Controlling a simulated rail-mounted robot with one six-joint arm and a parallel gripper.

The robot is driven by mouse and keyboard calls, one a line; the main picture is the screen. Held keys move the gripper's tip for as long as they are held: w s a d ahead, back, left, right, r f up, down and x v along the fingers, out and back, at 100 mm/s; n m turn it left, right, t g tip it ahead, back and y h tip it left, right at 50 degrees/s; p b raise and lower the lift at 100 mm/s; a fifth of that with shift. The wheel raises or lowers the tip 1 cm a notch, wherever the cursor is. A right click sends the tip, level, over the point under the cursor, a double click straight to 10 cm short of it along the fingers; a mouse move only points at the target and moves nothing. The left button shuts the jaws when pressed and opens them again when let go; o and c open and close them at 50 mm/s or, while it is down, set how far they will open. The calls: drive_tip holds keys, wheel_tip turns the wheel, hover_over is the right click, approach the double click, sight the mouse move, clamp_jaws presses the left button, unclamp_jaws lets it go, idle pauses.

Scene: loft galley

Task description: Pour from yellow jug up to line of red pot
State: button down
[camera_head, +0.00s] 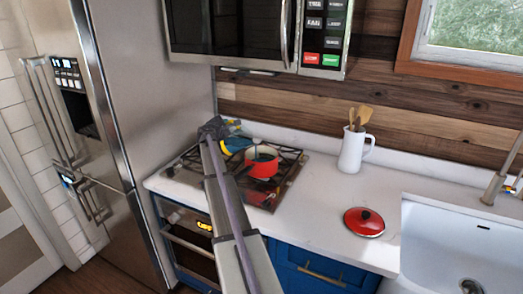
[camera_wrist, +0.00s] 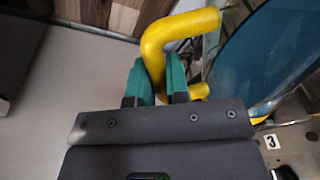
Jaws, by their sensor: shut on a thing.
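The yellow jug (camera_head: 236,144) is over the back of the stove, beside the red pot (camera_head: 261,170), partly hidden by my arm. In the wrist view my gripper (camera_wrist: 156,78) has its green fingers shut on the jug's bent yellow handle (camera_wrist: 180,27). A large blue surface lies right of the handle; I cannot tell whether it is liquid or the jug's wall. The red pot stands open on the stove, and some blue shows inside it. Its line and exact level are too small to read. The jug's exact tilt and any stream are unclear.
The gas stove (camera_head: 287,180) has dark grates. A red lid (camera_head: 364,222) lies on the white counter (camera_head: 325,205). A white pitcher (camera_head: 351,152) with wooden utensils stands behind it. The sink (camera_head: 440,235) is at right, the fridge (camera_head: 135,120) at left, and a microwave (camera_head: 240,30) hangs above.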

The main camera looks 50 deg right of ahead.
drive_tip(key=shift+s+d+r+m+p, duration=0.25)
drive_tip(key=shift+s+r+m+p, duration=0.3)
drive_tip(key=shift+r+p, duration=0.25)
idle(1.4)
